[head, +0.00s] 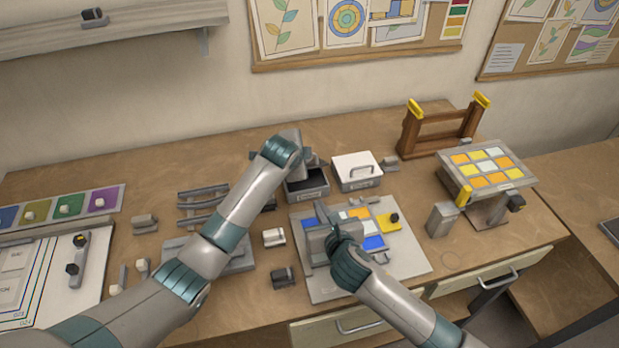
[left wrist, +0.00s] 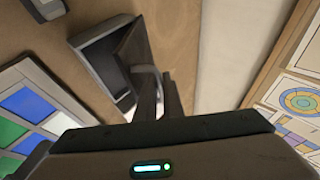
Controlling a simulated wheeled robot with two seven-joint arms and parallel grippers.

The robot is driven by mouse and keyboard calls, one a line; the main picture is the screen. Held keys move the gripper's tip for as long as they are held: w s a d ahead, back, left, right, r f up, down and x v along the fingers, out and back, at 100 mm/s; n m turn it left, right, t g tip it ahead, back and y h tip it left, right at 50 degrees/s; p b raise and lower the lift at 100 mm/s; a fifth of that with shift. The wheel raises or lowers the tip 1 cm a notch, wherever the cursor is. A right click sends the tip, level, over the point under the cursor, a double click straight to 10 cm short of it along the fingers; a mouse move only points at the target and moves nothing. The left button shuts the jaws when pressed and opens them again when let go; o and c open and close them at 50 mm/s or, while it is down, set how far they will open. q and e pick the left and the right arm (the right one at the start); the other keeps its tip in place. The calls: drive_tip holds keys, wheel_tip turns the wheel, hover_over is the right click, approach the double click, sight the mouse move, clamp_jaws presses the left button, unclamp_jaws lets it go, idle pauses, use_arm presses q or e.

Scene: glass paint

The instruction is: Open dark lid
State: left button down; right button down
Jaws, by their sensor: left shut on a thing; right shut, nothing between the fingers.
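The dark box (head: 309,189) stands on the table left of a white-lidded box. Its dark inside shows in the left wrist view (left wrist: 103,58). The dark lid (left wrist: 134,44) is tilted up along one side of the box, leaving the opening uncovered. My left gripper (left wrist: 161,95) is shut on the lid's light curved handle. In the head view the left gripper (head: 297,158) hides most of the lid. My right gripper (head: 322,243) is shut and empty, low over the grey board with coloured tiles; whether it touches them I cannot tell.
The white-lidded box (head: 345,181) stands close beside the dark box. The grey board (head: 408,262) carries blue, orange and yellow tiles. A tilted panel of coloured squares (head: 514,185) and a wooden rack (head: 440,142) stand at right. Grey bars (head: 190,205) lie left.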

drive_tip(key=shift+w, duration=0.15)
drive_tip(key=x, duration=0.9)
drive_tip(key=shift+w+a+f, duration=0.1)
drive_tip(key=shift+w+f, duration=0.05)
drive_tip(key=shift+w+a+r, duration=0.2)
drive_tip(key=shift+w+r, duration=0.55)
drive_tip(key=shift+r, duration=0.05)
use_arm(q)
drive_tip(key=shift+f, duration=0.1)
use_arm(e)
drive_tip(key=shift+w+a+r, duration=0.15)
drive_tip(key=shift+w+r, duration=0.35)
drive_tip(key=shift+r, duration=0.3)
